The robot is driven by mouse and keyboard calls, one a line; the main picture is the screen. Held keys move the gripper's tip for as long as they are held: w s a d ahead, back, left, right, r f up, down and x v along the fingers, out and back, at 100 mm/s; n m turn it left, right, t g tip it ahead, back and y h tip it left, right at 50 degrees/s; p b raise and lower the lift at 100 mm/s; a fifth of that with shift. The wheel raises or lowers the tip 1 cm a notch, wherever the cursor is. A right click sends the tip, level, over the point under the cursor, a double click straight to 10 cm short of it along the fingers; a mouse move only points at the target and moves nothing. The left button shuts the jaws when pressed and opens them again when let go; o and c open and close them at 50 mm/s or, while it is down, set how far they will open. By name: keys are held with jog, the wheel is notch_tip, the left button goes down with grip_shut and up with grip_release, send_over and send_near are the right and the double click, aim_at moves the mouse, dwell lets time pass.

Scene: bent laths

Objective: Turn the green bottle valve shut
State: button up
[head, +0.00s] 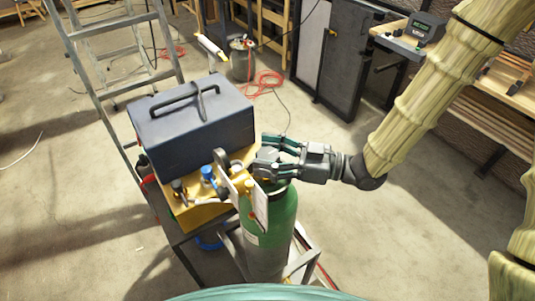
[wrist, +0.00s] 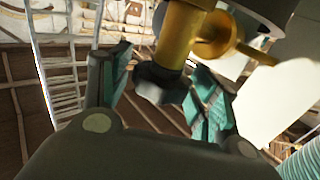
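The green bottle (head: 281,222) stands upright on the near side of a cart, under my gripper. My gripper (head: 262,155) reaches in from the right, level with the bottle's top. In the wrist view a brass valve body (wrist: 178,38) comes down from the top, with a dark valve knob (wrist: 160,84) on its end. The teal-padded fingers of my gripper (wrist: 160,95) stand apart on either side of the knob. A gap shows on the left; contact on the right I cannot tell. In the head view my gripper hides the knob.
A dark blue toolbox (head: 190,122) sits on a yellow case (head: 200,214), close left of my gripper. A blue knob (head: 207,172) and white gauge plates (head: 260,207) crowd the bottle's top. A ladder (head: 95,85) stands behind.

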dwell(0.3)
jog(key=v, duration=1.2)
dwell(0.3)
